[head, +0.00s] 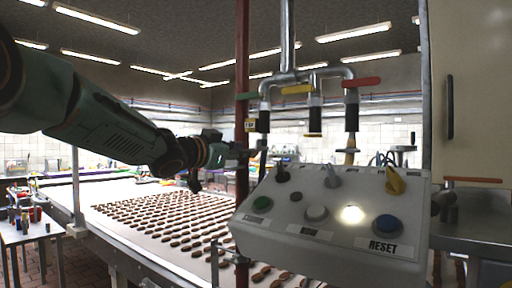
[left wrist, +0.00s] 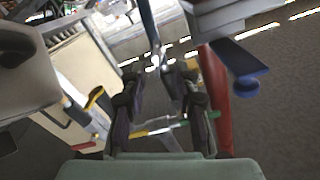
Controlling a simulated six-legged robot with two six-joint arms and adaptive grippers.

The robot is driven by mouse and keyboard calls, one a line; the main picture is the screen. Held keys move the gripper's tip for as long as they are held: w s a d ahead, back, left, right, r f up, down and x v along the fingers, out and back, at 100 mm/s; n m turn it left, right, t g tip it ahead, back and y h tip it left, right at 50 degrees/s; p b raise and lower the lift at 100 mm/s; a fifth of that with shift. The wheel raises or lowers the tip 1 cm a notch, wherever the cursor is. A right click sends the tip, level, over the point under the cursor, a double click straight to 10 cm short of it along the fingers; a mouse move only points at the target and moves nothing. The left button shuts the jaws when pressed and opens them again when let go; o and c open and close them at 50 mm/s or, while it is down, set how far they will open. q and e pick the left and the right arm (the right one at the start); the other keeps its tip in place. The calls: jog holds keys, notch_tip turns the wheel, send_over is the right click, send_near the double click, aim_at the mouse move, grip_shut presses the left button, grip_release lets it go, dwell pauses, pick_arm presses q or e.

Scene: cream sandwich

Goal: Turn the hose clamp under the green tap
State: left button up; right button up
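The green tap handle (head: 247,96) is on the left of three taps, with a black-sleeved pipe (head: 263,120) below it. The hose clamp under it is too small to make out clearly. My left gripper (head: 250,153) reaches in from the left, at the lower end of this pipe. In the left wrist view its two dark fingers (left wrist: 160,82) stand apart, with a thin pipe (left wrist: 151,35) showing between and beyond the tips. I cannot tell whether they touch anything. My right gripper is not in view.
A red post (head: 242,60) stands just left of the green tap. Yellow (head: 298,89) and red (head: 362,82) tap handles are to the right. A control box (head: 335,240) with buttons and switches sits below. A conveyor (head: 120,232) carries rows of brown biscuits.

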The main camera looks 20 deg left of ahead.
aim_at(257, 148)
pick_arm(q)
jog(key=shift+p+x, duration=0.85)
jog(key=shift+x, duration=2)
jog(key=shift+s+d, duration=0.15)
jog(key=shift+d, duration=0.2)
jog(key=c, duration=0.4)
jog(key=shift+a, duration=0.15)
grip_shut()
